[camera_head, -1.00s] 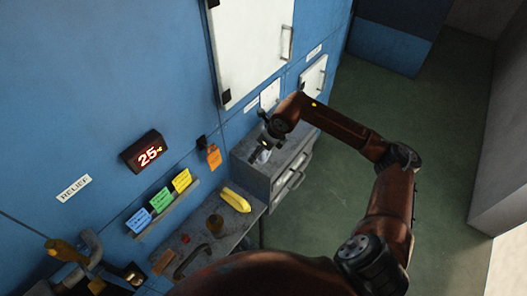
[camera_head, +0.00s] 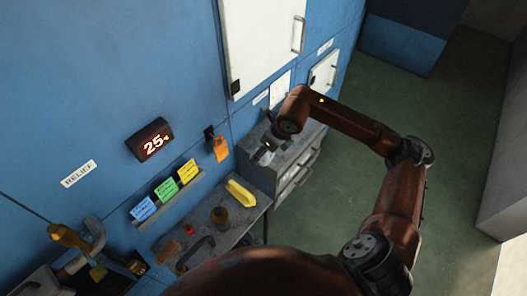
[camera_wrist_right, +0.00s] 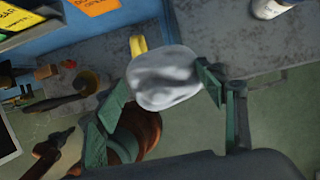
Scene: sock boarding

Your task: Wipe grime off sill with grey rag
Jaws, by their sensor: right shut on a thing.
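My right gripper (camera_head: 268,149) is over the grey top of a cabinet (camera_head: 299,158) against the blue wall. In the right wrist view its green fingers (camera_wrist_right: 160,88) are shut on a crumpled pale grey rag (camera_wrist_right: 165,78). In the head view the rag (camera_head: 266,158) is a small pale patch under the gripper, mostly hidden. I cannot tell whether it touches the surface. The grey surface in the wrist view (camera_wrist_right: 225,40) looks mottled, and I cannot pick out grime for sure. Which ledge is the sill is unclear. My left gripper is not in view.
Coloured cards (camera_head: 166,188) and an orange tag (camera_head: 220,149) are on the wall. A white container (camera_wrist_right: 270,8) stands on the grey surface.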

